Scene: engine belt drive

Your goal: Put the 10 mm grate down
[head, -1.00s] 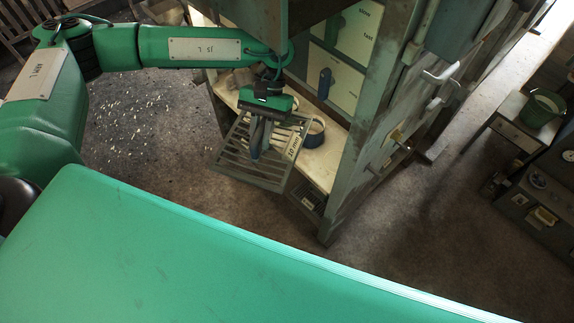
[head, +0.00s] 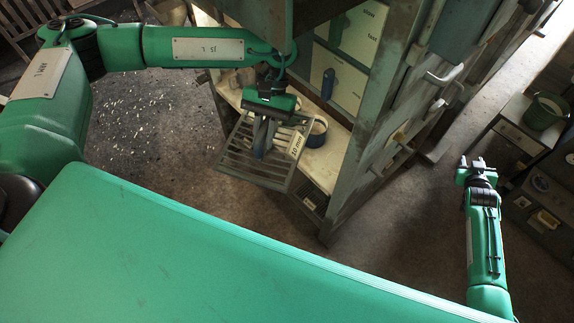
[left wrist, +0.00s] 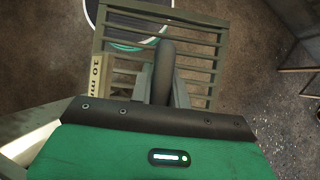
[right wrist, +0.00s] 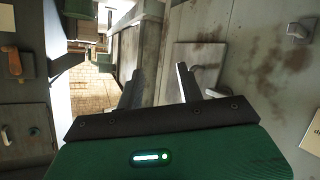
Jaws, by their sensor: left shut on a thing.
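The 10 mm grate (head: 238,158) is a grey slatted frame with a pale "10 mm" label along one side. My left gripper (head: 263,140) is shut on the grate near its middle. The grate appears in front of the cabinet's pale shelf, overlapping its edge in the head view; I cannot tell whether it touches it. The left wrist view shows the grate's slats (left wrist: 200,48) beyond the fingers and its label at the left. My right gripper (head: 474,163) is at the right of the head view, empty, with its fingers apart; they also show in the right wrist view (right wrist: 158,90).
The pale shelf (head: 322,165) holds a round blue-rimmed container (head: 318,131) right behind the grate. The cabinet's side (head: 375,150) with handles stands to the right. A green bucket (head: 545,112) is at the far right. The floor left of the grate is clear apart from scattered pale bits.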

